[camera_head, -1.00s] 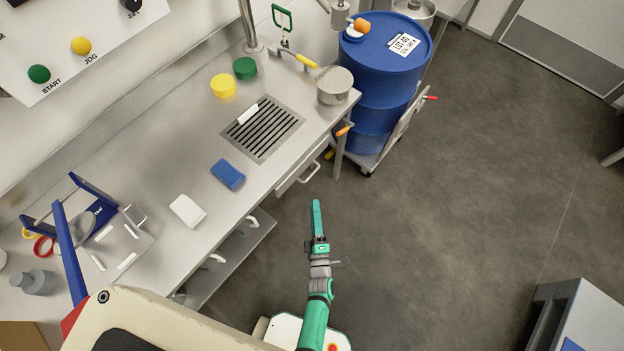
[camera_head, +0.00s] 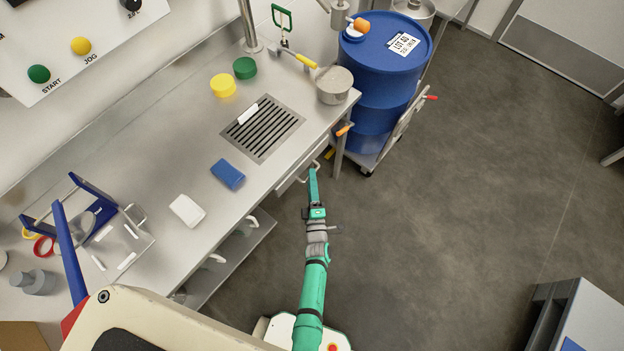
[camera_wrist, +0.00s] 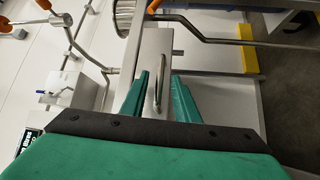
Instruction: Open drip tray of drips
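The drip tray (camera_head: 289,181) is a grey metal drawer under the bench top, below the slotted drain grate (camera_head: 263,128). It sits flush, with a silver bar handle (camera_head: 317,168) on its front. In the wrist view the tray front (camera_wrist: 153,48) is ahead, and its handle (camera_wrist: 157,88) lies between my two green fingers. My gripper (camera_head: 314,172) is open at the handle, one finger on each side. The fingers stand apart from the bar in the wrist view. In the head view my gripper partly hides the handle.
A blue drum (camera_head: 384,65) on a cart stands past the bench's far end. An orange-handled lever (camera_head: 345,130) sticks out near the bench corner. The floor (camera_head: 460,190) to the right is clear.

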